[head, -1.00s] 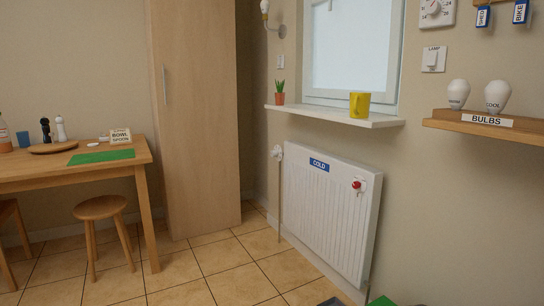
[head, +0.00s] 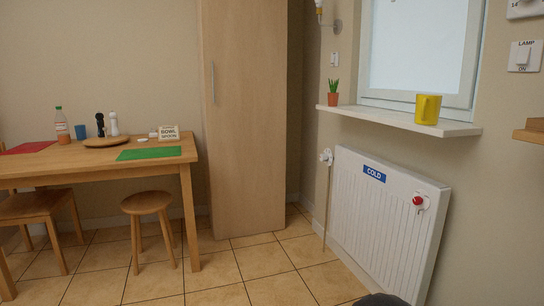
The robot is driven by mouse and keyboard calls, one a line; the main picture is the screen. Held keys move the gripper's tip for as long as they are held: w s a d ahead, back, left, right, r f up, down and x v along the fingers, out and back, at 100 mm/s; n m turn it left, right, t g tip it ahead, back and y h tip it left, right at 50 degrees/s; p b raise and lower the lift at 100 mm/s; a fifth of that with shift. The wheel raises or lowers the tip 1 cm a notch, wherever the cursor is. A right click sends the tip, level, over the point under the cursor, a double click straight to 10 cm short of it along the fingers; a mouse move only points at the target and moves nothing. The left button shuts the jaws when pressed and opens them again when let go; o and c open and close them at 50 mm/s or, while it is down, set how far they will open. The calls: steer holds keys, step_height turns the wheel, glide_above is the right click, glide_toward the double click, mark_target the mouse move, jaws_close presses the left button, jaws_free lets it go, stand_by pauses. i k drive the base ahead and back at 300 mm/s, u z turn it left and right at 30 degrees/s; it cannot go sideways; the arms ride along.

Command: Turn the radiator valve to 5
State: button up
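The white radiator (head: 376,222) stands against the right wall under the window sill, with a blue label reading COLD (head: 374,174) on its face. A white radiator valve (head: 326,156) sits at its upper left corner on a thin pipe; its numbers are too small to read. A red round knob (head: 418,200) is on a pale plate near the radiator's upper right. My gripper is not recognisable in the head view; only a dark rounded shape shows at the bottom edge.
A wooden table (head: 60,169) and stools, one of them round (head: 147,203), stand at the left. A tall wooden cupboard (head: 245,120) stands left of the radiator. The sill (head: 395,119) holds a yellow mug (head: 427,110) and a potted plant (head: 333,97). Tiled floor (head: 240,262) ahead is free.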

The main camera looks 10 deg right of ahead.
mark_target(323, 158)
steer(key=u, duration=0.7)
steer(key=i, duration=1.6)
steer(key=z, duration=0.4)
steer(key=i, duration=1.3)
steer(key=z, duration=0.8)
